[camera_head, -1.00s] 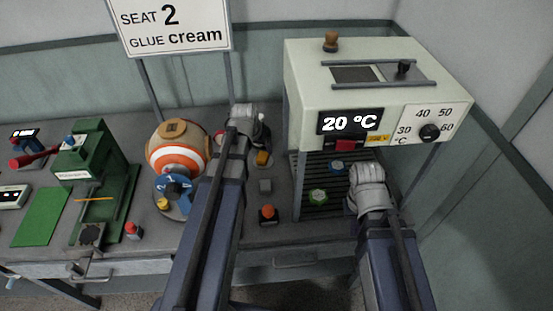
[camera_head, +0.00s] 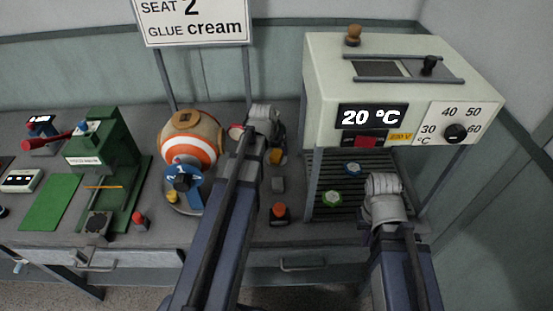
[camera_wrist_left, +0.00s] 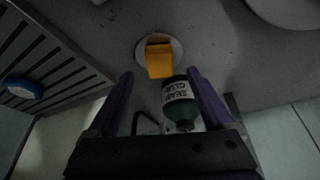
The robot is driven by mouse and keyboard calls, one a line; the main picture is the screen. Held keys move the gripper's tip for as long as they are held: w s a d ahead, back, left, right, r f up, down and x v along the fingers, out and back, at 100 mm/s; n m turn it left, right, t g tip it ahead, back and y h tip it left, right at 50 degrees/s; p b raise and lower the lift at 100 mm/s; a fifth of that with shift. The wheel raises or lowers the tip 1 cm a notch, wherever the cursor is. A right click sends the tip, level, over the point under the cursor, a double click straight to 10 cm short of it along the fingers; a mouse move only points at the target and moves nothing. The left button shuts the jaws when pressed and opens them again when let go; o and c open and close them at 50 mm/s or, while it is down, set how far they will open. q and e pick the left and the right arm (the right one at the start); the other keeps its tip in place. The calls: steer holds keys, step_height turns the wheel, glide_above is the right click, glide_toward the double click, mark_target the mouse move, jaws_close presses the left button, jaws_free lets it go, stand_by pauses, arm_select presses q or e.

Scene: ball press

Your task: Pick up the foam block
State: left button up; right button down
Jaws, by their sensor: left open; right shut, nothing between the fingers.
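An orange-yellow block (camera_wrist_left: 159,60), which looks like the foam block, rests on a pale round disc (camera_wrist_left: 174,46) in the left wrist view. My right gripper (camera_head: 384,185) is shut and empty in front of the heated press.
The heated press (camera_head: 400,85), reading 20 °C, stands right over a slatted base (camera_head: 342,172). Left are an orange-and-white ball (camera_head: 190,145) and green press (camera_head: 105,155).

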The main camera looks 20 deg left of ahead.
mark_target(276, 155)
arm_select(q)
steer(key=b+x, duration=0.3)
steer(key=x, duration=0.1)
steer(key=shift+s+f, duration=0.15)
steer(key=shift+s, duration=0.05)
jaws_close()
stand_by(0.5)
